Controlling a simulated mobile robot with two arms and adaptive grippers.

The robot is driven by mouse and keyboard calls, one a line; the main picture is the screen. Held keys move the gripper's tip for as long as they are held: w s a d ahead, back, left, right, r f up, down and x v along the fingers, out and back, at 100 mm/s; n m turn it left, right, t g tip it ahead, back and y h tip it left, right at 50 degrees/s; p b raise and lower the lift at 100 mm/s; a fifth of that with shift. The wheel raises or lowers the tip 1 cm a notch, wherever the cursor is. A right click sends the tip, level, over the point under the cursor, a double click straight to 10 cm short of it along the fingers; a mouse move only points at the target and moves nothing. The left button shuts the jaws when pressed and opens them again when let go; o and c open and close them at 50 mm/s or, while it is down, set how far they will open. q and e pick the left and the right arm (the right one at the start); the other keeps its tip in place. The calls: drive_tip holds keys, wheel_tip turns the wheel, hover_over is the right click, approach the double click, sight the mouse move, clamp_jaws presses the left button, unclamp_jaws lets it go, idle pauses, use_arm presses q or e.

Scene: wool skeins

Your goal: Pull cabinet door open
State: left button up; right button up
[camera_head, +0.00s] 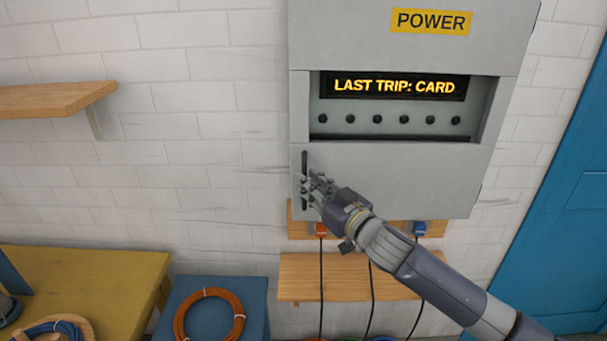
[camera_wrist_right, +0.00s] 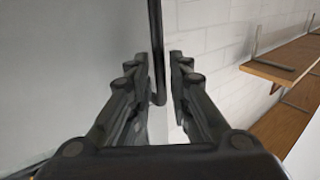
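The grey wall cabinet (camera_head: 400,165) carries a yellow POWER label and a recessed panel. Its door looks shut. A slim black vertical handle (camera_head: 304,160) is near its left edge. My right gripper (camera_head: 312,186) is at the handle's lower part. In the right wrist view, the handle (camera_wrist_right: 156,45) runs between the two fingers of the right gripper (camera_wrist_right: 160,62), with a visible gap on each side, so the fingers are open around it. My left gripper is not in view.
A lit display (camera_head: 395,86) reads "LAST TRIP: CARD" above several black knobs. Below are a wooden shelf (camera_head: 295,290) and hanging cables. A blue box (camera_head: 255,290) with an orange coil and a yellow table (camera_head: 90,270) stand left. A blue door (camera_head: 560,220) is at right.

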sight(304, 206)
drive_tip(key=shift+p+x, duration=0.3)
drive_tip(key=shift+x, duration=1.25)
drive_tip(key=shift+c, duration=0.5)
clamp_jaws()
